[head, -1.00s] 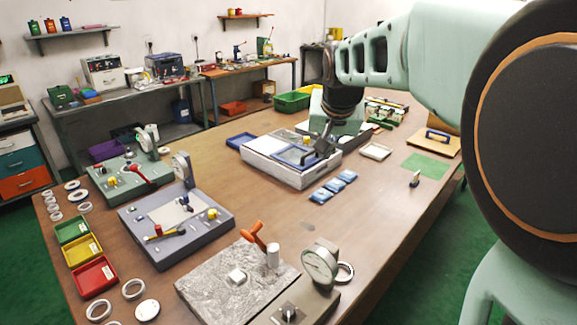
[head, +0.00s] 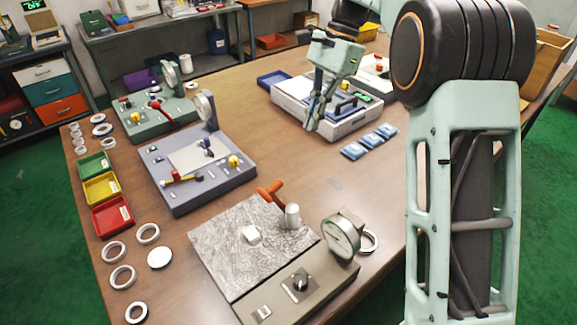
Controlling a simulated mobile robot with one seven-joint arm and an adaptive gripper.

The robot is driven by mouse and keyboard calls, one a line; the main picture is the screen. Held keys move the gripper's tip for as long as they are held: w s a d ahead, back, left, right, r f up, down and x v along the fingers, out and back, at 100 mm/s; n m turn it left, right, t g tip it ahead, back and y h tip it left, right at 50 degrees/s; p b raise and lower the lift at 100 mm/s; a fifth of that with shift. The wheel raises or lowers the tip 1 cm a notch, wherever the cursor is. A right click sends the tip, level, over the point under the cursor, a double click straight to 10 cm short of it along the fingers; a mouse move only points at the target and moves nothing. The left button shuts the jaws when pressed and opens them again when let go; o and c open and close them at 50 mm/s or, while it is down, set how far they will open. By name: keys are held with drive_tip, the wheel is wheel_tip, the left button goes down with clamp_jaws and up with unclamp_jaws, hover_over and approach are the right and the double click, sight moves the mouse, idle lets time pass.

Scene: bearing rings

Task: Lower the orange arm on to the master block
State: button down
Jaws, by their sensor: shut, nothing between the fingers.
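The orange arm (head: 271,192) is raised and tilted, at the back of a stand with a grey mottled plate (head: 225,262), beside a metal cylinder (head: 292,216). A small pale block (head: 251,235), which looks like the master block, sits on the plate. The orange arm is apart from it. My gripper (head: 312,122) points down, shut and empty, in front of a white-and-blue device farther back. It is well away from the orange arm.
A round dial (head: 342,238) and a loose ring (head: 369,241) stand right of the plate. A blue-grey fixture (head: 198,168) is behind it. Red, yellow and green trays (head: 112,215) and several rings lie at left. Blue pads (head: 369,141) lie near my gripper. Bare tabletop lies between the gripper and the plate.

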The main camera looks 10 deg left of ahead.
drive_tip(key=shift+f, duration=0.1)
drive_tip(key=s+a+r+x, duration=0.1)
drive_tip(key=s+x, duration=0.1)
drive_tip(key=x, duration=1)
drive_tip(key=shift+a+f+b, duration=0.35)
drive_tip(key=shift+a+b, duration=0.1)
drive_tip(key=shift+s+a, duration=0.1)
